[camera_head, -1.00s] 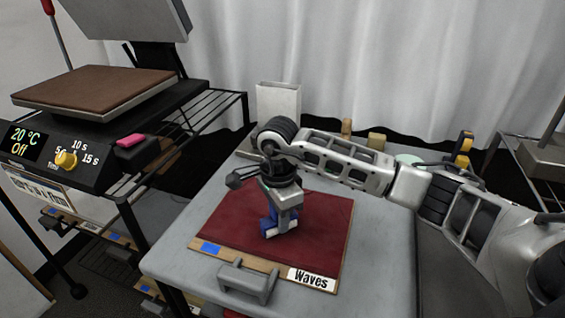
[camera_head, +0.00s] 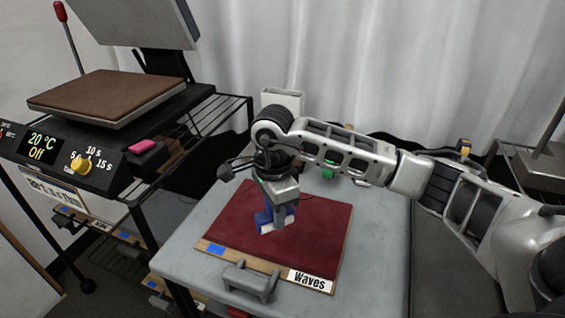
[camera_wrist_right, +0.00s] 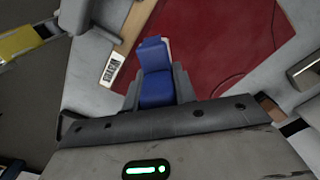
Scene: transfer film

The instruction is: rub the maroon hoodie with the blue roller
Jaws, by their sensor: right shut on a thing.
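The maroon hoodie (camera_head: 315,235) lies flat as a dark red panel on a board with a wooden front edge and a "Waves" label. It also fills the upper middle of the right wrist view (camera_wrist_right: 225,45). My right gripper (camera_head: 277,215) points down over the hoodie's left-middle part. It is shut on the blue roller (camera_head: 268,217), which also shows between the fingers in the right wrist view (camera_wrist_right: 155,75). The roller's lower end is at or just above the cloth; I cannot tell whether it touches. My left gripper is not in view.
The board lies on a grey table (camera_head: 385,240) with a grey handle block (camera_head: 248,281) at its front. A heat press (camera_head: 110,98) reading 20 °C, Off stands on a rack at left. A white box (camera_head: 282,99) stands behind my arm.

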